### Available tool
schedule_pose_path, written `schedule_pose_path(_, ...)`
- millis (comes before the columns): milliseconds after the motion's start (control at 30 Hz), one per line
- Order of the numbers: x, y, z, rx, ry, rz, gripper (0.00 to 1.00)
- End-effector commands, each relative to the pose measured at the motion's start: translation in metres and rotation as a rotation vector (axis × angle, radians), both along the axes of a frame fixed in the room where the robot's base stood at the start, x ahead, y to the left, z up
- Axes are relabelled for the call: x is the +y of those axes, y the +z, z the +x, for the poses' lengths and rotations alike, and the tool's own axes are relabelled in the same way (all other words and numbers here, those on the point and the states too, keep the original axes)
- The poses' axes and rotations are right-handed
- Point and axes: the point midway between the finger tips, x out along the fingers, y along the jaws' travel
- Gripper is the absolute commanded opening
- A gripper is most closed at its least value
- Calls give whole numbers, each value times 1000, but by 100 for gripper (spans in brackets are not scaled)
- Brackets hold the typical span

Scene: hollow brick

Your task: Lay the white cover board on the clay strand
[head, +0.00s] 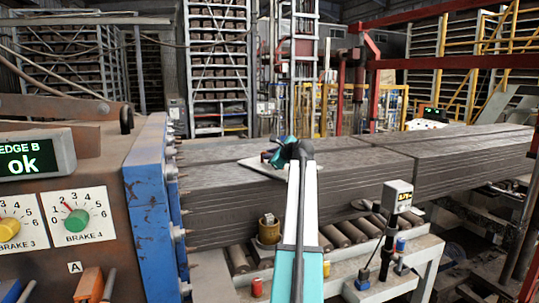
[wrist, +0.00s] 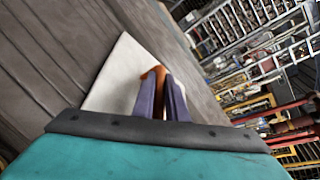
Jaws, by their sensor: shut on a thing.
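The white cover board (head: 258,168) is over the top of the grey clay strand (head: 350,158), near its front edge and its left end. In the wrist view the board (wrist: 117,72) lies beyond my fingers, with the grooved strand (wrist: 50,50) around it. My gripper (head: 274,157) is at the board. In the wrist view its purple fingers (wrist: 162,105) are shut on the board's orange-brown handle (wrist: 156,76). The board looks about flat to the strand's top; I cannot tell whether it touches. My arm hides part of the strand.
A blue die frame (head: 152,190) and a control panel with brake dials (head: 77,218) and an "EDGE B ok" display (head: 30,158) stand at the left. A roller table (head: 340,237) with a small meter (head: 397,196) is below the strand. The strand's top is clear to the right.

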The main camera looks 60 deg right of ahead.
Motion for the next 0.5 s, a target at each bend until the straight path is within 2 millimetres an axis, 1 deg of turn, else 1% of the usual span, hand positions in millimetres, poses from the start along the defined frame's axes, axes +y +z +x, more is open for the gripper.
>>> schedule_pose_path(167,0,1,0,-1,0,-2,0)
schedule_pose_path(200,0,0,0,0,0,0,19)
schedule_pose_path(267,0,0,0,0,0,0,29)
schedule_pose_path(300,0,0,0,0,0,0,31)
schedule_pose_path(500,0,0,0,0,0,0,31)
